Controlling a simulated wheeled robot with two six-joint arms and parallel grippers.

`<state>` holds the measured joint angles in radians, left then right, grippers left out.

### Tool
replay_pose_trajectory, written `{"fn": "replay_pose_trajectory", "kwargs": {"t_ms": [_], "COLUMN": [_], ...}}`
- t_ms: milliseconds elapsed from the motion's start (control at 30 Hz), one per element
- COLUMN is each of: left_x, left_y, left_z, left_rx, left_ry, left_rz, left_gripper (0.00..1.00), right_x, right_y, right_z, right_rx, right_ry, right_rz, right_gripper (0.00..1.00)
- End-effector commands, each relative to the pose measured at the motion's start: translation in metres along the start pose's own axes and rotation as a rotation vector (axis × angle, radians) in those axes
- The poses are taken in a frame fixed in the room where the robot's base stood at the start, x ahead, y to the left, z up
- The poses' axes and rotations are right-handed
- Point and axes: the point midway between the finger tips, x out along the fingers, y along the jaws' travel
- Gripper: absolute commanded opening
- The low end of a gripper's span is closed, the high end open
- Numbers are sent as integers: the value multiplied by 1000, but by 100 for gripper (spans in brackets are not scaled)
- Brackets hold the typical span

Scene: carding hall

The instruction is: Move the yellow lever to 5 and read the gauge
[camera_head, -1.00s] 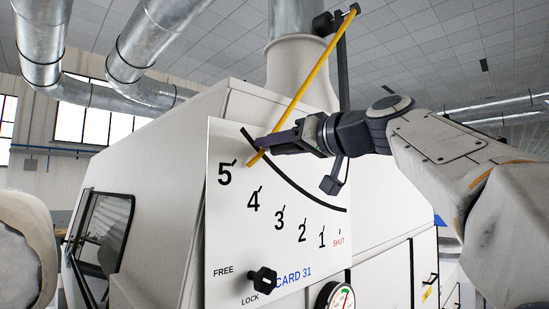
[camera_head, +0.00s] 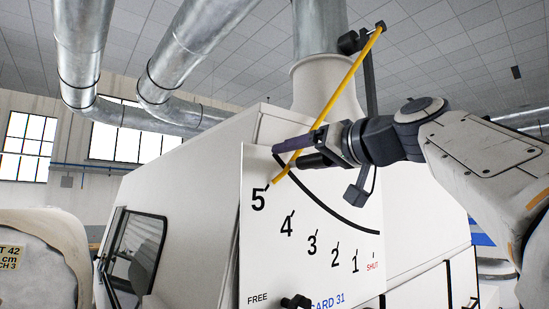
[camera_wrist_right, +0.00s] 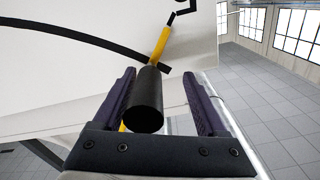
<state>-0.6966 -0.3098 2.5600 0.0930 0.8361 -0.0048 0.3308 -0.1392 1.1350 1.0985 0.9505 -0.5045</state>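The yellow lever (camera_head: 338,92) slants from a dark pivot at the upper right down to the white scale plate (camera_head: 262,225). Its lower tip lies beside the tick of the 5 (camera_head: 259,199), slightly to its right. My right gripper (camera_head: 288,157) is at the lever's lower part. In the right wrist view its fingers (camera_wrist_right: 158,72) stand apart on both sides of the black handle (camera_wrist_right: 147,100), with gaps beside it. The gauge is out of view now. My left gripper is not in view.
A black knob (camera_head: 296,301) by the word FREE is cut off at the bottom edge. A black counterweight (camera_head: 357,198) hangs under my right wrist. A windowed door (camera_head: 138,255) is at the left of the machine.

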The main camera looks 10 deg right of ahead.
Motion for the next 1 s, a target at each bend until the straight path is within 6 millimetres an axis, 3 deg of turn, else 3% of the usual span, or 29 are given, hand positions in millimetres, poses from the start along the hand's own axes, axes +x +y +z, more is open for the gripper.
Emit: {"fn": "replay_pose_trajectory", "kwargs": {"t_ms": [667,767,1000], "left_x": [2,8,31], "left_y": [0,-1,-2], "left_z": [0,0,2], "left_rx": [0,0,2], "left_ry": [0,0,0], "left_rz": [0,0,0], "left_gripper": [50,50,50], "right_x": [0,-8,-50], "right_y": [0,2,4], "right_z": [3,4,6], "right_rx": [3,2,0], "right_ry": [-5,-2,0], "right_rz": [-1,2,7], "right_gripper": [70,70,70]}}
